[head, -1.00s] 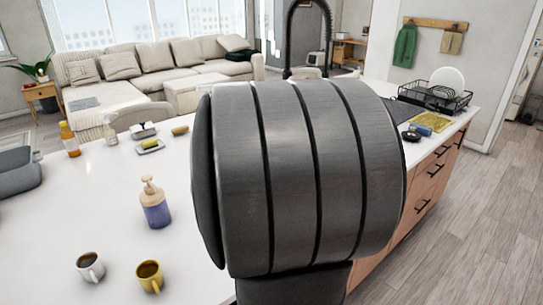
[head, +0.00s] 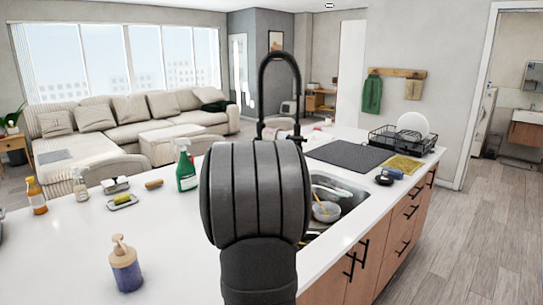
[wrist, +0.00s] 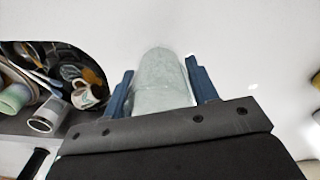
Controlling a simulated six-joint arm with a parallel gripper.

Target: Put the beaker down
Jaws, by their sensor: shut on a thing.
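The beaker (wrist: 160,88) is a pale green, see-through vessel. In the wrist view it sits between the two blue fingers of my gripper (wrist: 158,80), which are shut on it. White countertop (wrist: 235,50) fills the view behind and around the beaker. I cannot tell whether the beaker touches the counter. In the head view my own arm hides both the gripper and the beaker.
The sink (head: 345,189) holds a bowl (head: 326,211); the wrist view shows a mug (wrist: 85,95) and other dishes in it, left of my gripper. A green spray bottle (head: 186,168), a soap dispenser (head: 125,265) and a dish rack (head: 400,142) stand on the counter.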

